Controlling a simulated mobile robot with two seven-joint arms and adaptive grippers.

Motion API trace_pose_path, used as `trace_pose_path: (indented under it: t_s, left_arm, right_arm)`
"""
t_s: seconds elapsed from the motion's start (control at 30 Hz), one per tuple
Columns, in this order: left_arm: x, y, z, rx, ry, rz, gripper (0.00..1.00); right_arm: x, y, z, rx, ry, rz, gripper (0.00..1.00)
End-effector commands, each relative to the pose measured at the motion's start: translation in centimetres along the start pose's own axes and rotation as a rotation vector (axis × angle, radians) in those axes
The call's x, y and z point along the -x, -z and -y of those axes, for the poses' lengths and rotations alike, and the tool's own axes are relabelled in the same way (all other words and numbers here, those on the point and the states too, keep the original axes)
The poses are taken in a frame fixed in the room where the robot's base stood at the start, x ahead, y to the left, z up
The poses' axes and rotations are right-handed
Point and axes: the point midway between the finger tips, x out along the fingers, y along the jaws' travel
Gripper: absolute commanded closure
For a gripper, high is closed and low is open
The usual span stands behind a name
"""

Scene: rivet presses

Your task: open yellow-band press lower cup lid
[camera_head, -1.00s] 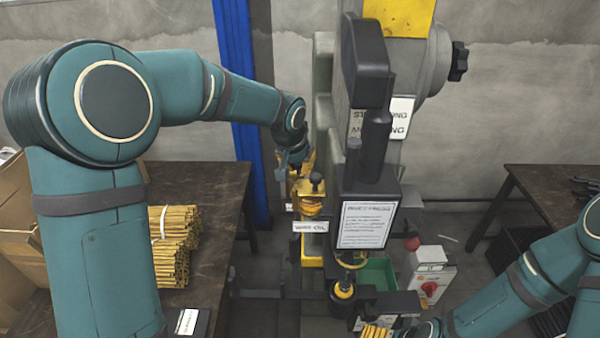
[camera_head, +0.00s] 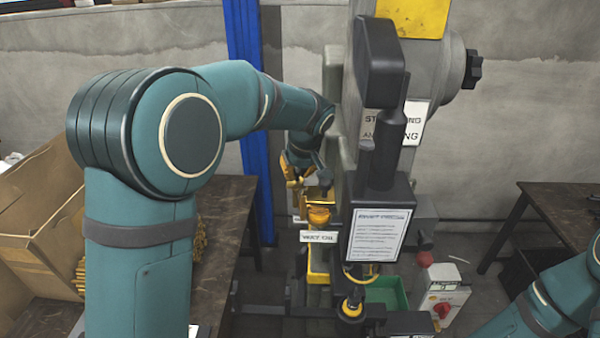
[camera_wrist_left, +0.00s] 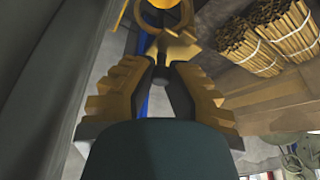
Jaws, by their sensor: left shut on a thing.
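The press (camera_head: 425,60) with the yellow band (camera_head: 415,14) stands right of centre in the head view. Its lower cup (camera_head: 318,215) is a small orange-yellow vessel above a white label on the press's left side. My left gripper (camera_head: 298,180) is beside the cup's upper left. In the left wrist view, my left gripper (camera_wrist_left: 166,68) has its stepped yellow fingers closed on a small yellow piece, apparently the cup lid (camera_wrist_left: 172,45). A rounded yellow rim (camera_wrist_left: 160,8) shows just beyond it. How far the lid is lifted I cannot tell. My right gripper is out of view.
A dark table (camera_head: 228,215) with a cardboard box (camera_head: 45,215) stands left, below my left arm. A blue post (camera_head: 243,60) rises behind. A green bin (camera_head: 388,293) and a control box with a red knob (camera_head: 445,305) are low, right of the press's lower part.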

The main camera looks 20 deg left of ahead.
Motion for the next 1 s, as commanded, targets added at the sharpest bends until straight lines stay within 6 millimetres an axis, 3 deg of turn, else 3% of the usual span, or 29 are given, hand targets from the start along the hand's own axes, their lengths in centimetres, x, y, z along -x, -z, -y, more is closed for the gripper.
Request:
trace_pose_path:
  t_s: [0.67,0.7,0.77,0.8,1.0]
  left_arm:
    - [-0.09,0.13,0.21,0.059,0.025,0.000,1.00]
    - [-0.09,0.13,0.21,0.059,0.025,0.000,0.78]
    - [-0.09,0.13,0.21,0.059,0.025,0.000,0.57]
    - [-0.09,0.13,0.21,0.059,0.025,0.000,0.52]
    - [-0.08,0.11,0.21,0.059,0.025,0.000,0.52]
  right_arm:
    - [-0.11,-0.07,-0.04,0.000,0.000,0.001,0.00]
    - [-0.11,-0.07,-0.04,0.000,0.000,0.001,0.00]
    - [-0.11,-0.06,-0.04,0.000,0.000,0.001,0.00]
    - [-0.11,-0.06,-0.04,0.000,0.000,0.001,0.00]
    - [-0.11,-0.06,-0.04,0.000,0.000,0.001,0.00]
